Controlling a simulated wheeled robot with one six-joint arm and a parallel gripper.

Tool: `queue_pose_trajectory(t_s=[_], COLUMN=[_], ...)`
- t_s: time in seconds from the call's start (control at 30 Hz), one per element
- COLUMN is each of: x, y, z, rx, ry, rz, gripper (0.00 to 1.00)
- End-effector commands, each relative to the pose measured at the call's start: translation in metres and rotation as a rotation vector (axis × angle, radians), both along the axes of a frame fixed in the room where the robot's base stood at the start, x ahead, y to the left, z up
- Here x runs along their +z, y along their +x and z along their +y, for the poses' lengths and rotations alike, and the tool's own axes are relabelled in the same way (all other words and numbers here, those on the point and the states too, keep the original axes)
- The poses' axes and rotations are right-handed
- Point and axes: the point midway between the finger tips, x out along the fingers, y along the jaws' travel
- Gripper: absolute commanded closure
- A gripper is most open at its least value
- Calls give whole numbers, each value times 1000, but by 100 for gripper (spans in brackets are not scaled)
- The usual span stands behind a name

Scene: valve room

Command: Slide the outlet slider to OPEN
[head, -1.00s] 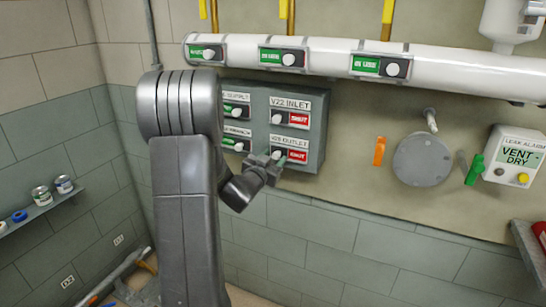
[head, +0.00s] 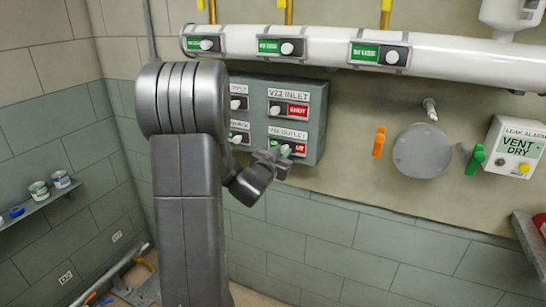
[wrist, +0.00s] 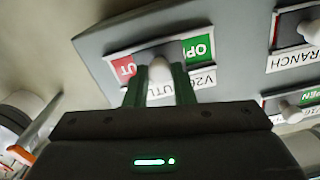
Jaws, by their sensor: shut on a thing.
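The outlet slider's white knob (wrist: 158,58) sits near the middle of its track, between a red SHUT field and a green OPEN field, each partly covered. In the head view the outlet slider (head: 300,149) is the lower right one on the grey panel (head: 316,128), with green left of the knob and red right of it. My gripper (wrist: 158,78) is shut on the knob; its two fingers stand on either side of it. It also shows in the head view (head: 281,160), hiding the slider's lower part. The fingers hide part of the outlet label.
The V22 inlet slider (head: 288,109) above shows red SHUT. Two more sliders at the panel's left are partly behind my arm. A white pipe (head: 450,64) with several sliders runs above. An orange handle (head: 379,142) and a leak alarm box (head: 516,150) are to the right.

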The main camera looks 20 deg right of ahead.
Motion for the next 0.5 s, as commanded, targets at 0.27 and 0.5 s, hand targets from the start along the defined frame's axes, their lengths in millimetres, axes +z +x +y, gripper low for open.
queue_pose_trajectory(t_s=[0.27, 0.5], x=[-1, 0], y=[-24, -26], z=[-21, -22], rx=[-3, -2], ry=[-2, -1], rz=[-3, -1], gripper=[100, 100])
